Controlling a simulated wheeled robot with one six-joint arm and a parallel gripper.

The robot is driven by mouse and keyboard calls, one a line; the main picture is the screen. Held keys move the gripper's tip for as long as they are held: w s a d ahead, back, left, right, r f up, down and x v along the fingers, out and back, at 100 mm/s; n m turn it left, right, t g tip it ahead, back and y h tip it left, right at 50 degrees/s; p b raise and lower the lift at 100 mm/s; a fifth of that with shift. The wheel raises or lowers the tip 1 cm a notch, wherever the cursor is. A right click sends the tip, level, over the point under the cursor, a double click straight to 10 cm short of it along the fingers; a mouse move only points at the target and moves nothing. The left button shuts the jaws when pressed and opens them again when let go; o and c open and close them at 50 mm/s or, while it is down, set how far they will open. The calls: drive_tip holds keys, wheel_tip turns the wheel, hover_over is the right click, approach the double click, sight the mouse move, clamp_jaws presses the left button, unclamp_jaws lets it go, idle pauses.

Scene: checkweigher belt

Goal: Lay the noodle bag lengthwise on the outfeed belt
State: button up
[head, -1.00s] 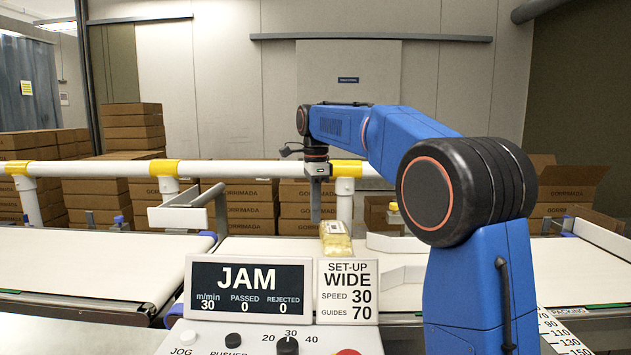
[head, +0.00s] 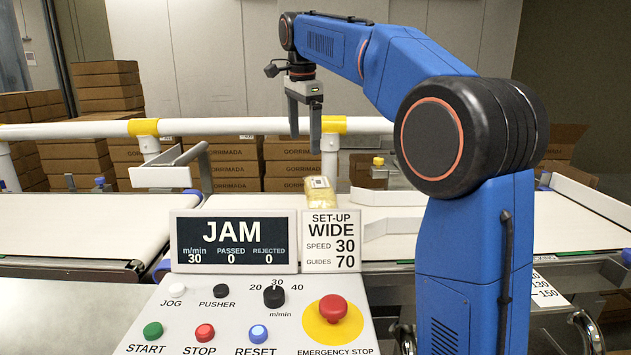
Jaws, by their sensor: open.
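The noodle bag (head: 319,192) is a yellowish clear bag with a white label at its upper end. It lies on the pale belt (head: 247,201) right of the gap between the belts, and its lower end is hidden behind the panel. My gripper (head: 305,143) is open and empty, pointing down above the bag and apart from it. Its two dark fingers show to the left of and above the bag. Which belt is the outfeed is not marked in view.
The control panel (head: 290,315) with its JAM display (head: 234,240) stands in front. White guides (head: 392,226) lie right of the bag. A white rail (head: 225,127) with yellow joints runs behind the belts. The left belt (head: 80,222) is bare. Boxes are stacked behind.

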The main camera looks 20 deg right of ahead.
drive_tip(key=s+d+f+n+t+h, duration=0.1)
drive_tip(key=s+d+f+n+t, duration=0.1)
drive_tip(key=s+n+t, duration=0.35)
drive_tip(key=n+t, duration=0.2)
drive_tip(key=n, duration=0.6)
approach(319, 189)
drive_tip(key=x, duration=0.5)
drive_tip(key=r+x, duration=0.1)
drive_tip(key=x, duration=0.4)
drive_tip(key=w+d+x, duration=0.1)
drive_tip(key=x, duration=0.4)
drive_tip(key=shift+w+d, duration=0.1)
drive_tip(key=shift+w, duration=0.15)
drive_tip(key=shift+r, duration=0.1)
drive_tip(key=c, duration=1.6)
